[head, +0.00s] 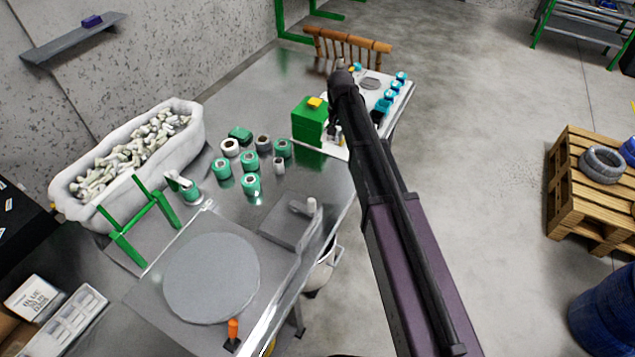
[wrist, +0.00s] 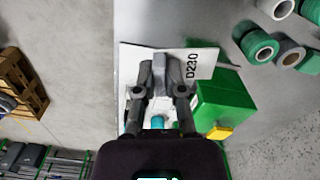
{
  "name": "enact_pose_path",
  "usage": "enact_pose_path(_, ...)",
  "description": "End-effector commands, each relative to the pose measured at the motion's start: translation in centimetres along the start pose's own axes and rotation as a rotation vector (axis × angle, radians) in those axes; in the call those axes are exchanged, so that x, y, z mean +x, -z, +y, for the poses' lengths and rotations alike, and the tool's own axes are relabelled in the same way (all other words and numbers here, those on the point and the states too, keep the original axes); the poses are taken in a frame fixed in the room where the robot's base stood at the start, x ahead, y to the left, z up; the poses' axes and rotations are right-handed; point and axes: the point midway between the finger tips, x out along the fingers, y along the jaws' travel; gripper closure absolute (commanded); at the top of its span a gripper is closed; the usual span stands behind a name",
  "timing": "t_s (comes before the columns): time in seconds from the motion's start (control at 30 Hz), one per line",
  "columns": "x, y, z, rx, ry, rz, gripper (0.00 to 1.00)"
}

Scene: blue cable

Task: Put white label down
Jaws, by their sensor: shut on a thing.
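My gripper (wrist: 160,72) is shut on the white label (wrist: 203,64), which carries the black text "D230". In the wrist view the label sticks out to the right of the fingertips; the fingers cover part of it. In the head view my gripper (head: 335,134) is over the far right part of the metal table, beside a green box (head: 308,127). The label cannot be made out clearly there. A white board (wrist: 126,58) shows beneath the fingers. I cannot tell whether the label touches it.
The green box (wrist: 222,104) has a yellow piece (wrist: 219,133) on it. Several teal items (head: 390,94) stand on the board's far part. Green and white rolls (head: 250,162) stand on the table (head: 262,95). A wooden chair (head: 348,45) is behind it.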

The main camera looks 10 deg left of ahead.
Motion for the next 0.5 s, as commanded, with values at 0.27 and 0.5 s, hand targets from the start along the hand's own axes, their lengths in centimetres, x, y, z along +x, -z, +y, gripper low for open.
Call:
enact_pose_path(0.27, 4.9, -4.3, 2.6, 0.077, 0.000, 0.000, 1.00)
enact_pose_path(0.5, 8.8, -8.2, 4.8, 0.154, 0.000, 0.001, 1.00)
